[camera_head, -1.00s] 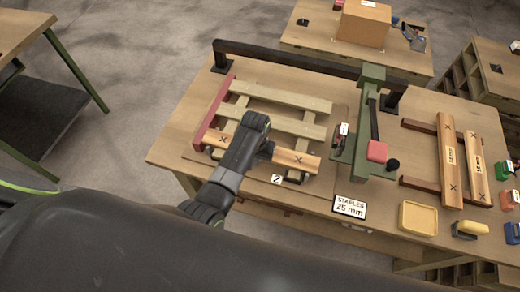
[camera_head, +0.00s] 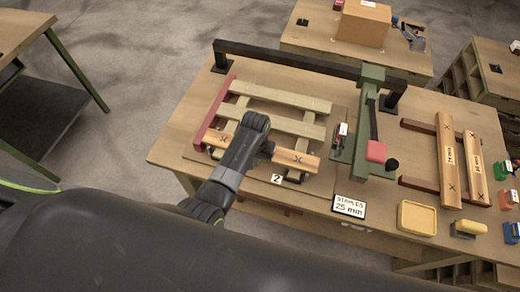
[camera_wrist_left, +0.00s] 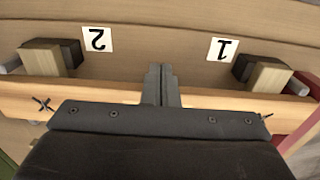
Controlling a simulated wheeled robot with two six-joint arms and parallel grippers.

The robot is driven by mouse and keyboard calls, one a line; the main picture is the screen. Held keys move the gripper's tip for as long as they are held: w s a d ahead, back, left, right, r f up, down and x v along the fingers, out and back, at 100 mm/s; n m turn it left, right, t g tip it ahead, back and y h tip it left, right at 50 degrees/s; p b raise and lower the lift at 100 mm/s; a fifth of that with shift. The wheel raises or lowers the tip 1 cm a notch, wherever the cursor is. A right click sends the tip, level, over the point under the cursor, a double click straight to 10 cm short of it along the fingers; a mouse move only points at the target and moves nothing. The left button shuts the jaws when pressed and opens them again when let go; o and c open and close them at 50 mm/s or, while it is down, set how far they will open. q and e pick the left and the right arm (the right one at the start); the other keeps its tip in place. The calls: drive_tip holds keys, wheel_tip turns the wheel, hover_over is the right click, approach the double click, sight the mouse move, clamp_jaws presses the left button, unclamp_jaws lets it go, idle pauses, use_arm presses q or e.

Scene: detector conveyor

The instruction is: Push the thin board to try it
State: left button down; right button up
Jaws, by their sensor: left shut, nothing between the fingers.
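The thin board (camera_head: 296,159) lies across the front of a small pallet-like frame, with an X mark showing near each end. My left gripper (camera_head: 262,150) is over the middle of this board and hides that part of it. In the left wrist view the board (camera_wrist_left: 95,92) runs across the picture, and my shut, empty left gripper (camera_wrist_left: 161,88) is at its middle. I cannot tell whether the fingertips touch it. My right gripper is not in view.
The frame's pale slats (camera_head: 280,97) and red side piece (camera_head: 213,115) lie behind my gripper. Two marked boards (camera_head: 448,160) rest on brown supports. A yellow tray (camera_head: 417,217) sits near the front edge.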

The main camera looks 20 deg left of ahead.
use_arm(q)
drive_tip(key=shift+w+r+p, duration=0.3)
drive_tip(key=shift+w, duration=0.1)
idle(1.4)
idle(0.5)
drive_tip(key=shift+s+p, duration=0.3)
drive_tip(key=shift+p, duration=0.15)
drive_tip(key=shift+s+f+p, duration=0.1)
drive_tip(key=shift+s+p, duration=0.35)
drive_tip(key=shift+s+f+p, duration=0.1)
drive_tip(key=shift+s+p, duration=0.25)
drive_tip(key=shift+s, duration=0.3)
drive_tip(key=shift+r, duration=1.25)
wheel_tip(320, 180, up, 7)
drive_tip(key=shift+r, duration=0.15)
